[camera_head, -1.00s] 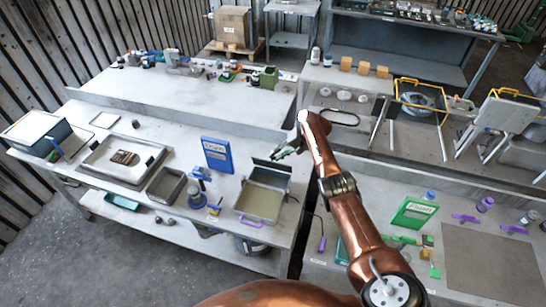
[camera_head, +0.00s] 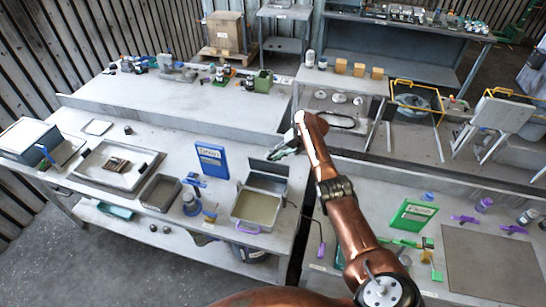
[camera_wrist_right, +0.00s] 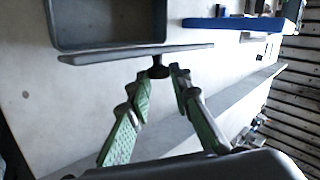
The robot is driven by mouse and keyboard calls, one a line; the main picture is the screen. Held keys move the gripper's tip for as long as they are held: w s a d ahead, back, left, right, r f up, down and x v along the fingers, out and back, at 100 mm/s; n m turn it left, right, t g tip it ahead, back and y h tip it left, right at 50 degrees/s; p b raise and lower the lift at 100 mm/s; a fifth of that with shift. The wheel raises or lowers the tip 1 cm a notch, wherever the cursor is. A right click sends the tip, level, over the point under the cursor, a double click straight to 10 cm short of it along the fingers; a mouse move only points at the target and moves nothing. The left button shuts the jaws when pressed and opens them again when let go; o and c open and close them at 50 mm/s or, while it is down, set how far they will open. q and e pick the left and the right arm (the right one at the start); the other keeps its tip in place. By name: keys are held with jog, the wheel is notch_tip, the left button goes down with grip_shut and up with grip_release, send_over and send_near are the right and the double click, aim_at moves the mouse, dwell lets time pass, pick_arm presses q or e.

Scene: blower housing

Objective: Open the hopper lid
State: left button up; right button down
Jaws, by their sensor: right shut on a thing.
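The hopper is taken to be the grey open-topped box (camera_head: 258,207) near the right end of the left bench, with a purple handle on its front. Its lid (camera_head: 268,168) is a flat grey panel raised at the box's back edge, so the opening is uncovered. My right gripper (camera_head: 281,153) is behind the lid. In the right wrist view the lid shows edge-on (camera_wrist_right: 110,55) beside the box (camera_wrist_right: 105,20). A dark knob (camera_wrist_right: 158,70) on it sits between the green fingertips of my right gripper (camera_wrist_right: 160,77), which is shut on it. My left gripper is out of view.
A blue sign (camera_head: 212,160) stands left of the lid. A gap separates this bench from the right one, which bears a green sign (camera_head: 413,214).

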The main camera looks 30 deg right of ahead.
jog(key=c, duration=1.8)
grip_release()
jog(key=shift+w+d+f, duration=0.1)
jog(key=shift+d+f, duration=0.05)
jog(key=shift+f, duration=0.1)
jog(key=shift+o, duration=0.2)
jog(key=shift+r, duration=0.15)
jog(key=v, duration=1.2)
jog(key=shift+r, duration=0.1)
